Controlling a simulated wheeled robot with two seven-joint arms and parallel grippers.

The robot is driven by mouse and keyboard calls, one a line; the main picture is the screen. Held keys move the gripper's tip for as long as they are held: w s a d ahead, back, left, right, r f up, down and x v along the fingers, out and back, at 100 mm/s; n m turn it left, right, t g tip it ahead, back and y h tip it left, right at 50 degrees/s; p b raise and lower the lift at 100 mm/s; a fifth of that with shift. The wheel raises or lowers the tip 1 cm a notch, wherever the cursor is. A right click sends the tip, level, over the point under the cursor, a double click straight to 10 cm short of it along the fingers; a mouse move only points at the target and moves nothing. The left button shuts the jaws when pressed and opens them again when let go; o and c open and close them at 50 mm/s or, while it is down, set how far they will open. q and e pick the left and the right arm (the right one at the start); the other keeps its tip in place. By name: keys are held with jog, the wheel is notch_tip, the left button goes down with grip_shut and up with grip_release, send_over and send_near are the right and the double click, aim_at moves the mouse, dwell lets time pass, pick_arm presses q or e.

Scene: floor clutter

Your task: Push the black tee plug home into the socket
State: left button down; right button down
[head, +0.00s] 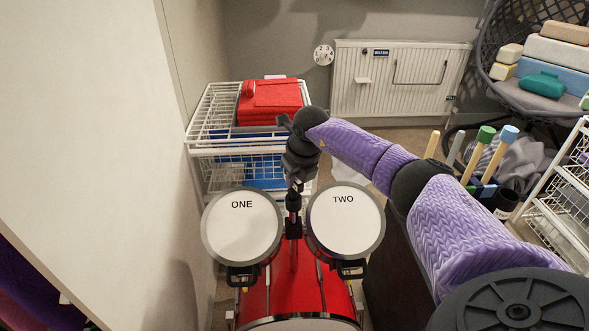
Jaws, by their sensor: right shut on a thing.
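My right gripper (293,190) points down between the two drums and is shut on a small black piece (293,203), which looks like the black tee plug. The gripper and wrist hide much of its upper part. Just below is a black block (294,228) on a post between the drums, which looks like the socket. The piece and the block line up closely in the picture; I cannot tell how deep the plug sits. My left gripper is out of view.
Drumheads ONE (241,228) and TWO (344,222) flank the gripper closely, above a red drum (290,290). A white wire basket rack (215,145) holding a red box (270,100) stands behind. A pale panel (110,150) closes the left side. Upright handles (475,155) stand at right.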

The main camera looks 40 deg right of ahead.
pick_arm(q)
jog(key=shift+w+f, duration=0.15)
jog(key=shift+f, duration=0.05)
pick_arm(e)
jog(key=shift+f, duration=0.25)
jog(key=shift+f, duration=0.2)
pick_arm(q)
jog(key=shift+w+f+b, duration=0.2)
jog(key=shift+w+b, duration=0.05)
jog(key=shift+b, duration=0.05)
pick_arm(e)
jog(key=shift+f, duration=0.1)
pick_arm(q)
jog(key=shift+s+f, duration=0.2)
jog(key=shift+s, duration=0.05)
pick_arm(e)
jog(key=shift+f, duration=0.45)
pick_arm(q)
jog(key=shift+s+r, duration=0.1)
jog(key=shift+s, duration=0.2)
pick_arm(e)
jog(key=c, duration=0.5)
grip_release()
